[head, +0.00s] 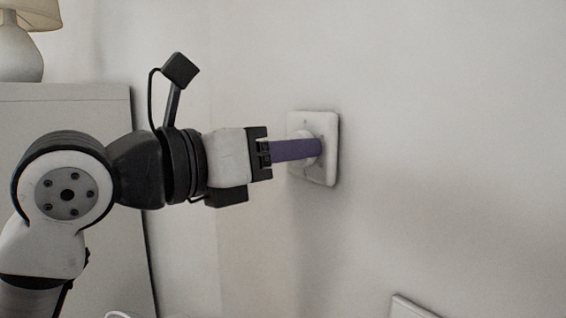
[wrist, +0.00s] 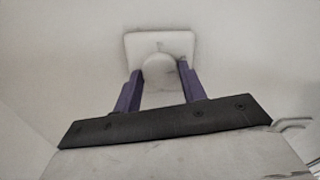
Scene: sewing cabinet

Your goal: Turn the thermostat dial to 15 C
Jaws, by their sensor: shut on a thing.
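The thermostat is a white square plate (head: 328,165) on the wall with a round white dial (head: 303,136) standing out from its middle. My gripper (head: 318,148) reaches the plate from the left, its purple fingers at the dial. In the wrist view the dial (wrist: 159,68) sits between the two fingertips (wrist: 160,72), one on each side, with the plate (wrist: 160,40) behind it. The fingers are shut on the dial. The near finger hides part of the dial in the head view. I cannot read any scale or temperature mark on it.
A pale cabinet (head: 105,110) stands at the left behind my arm, with a lamp (head: 20,50) on top. A white panel edge (head: 410,306) shows low on the right. The wall (head: 450,130) right of the thermostat is bare.

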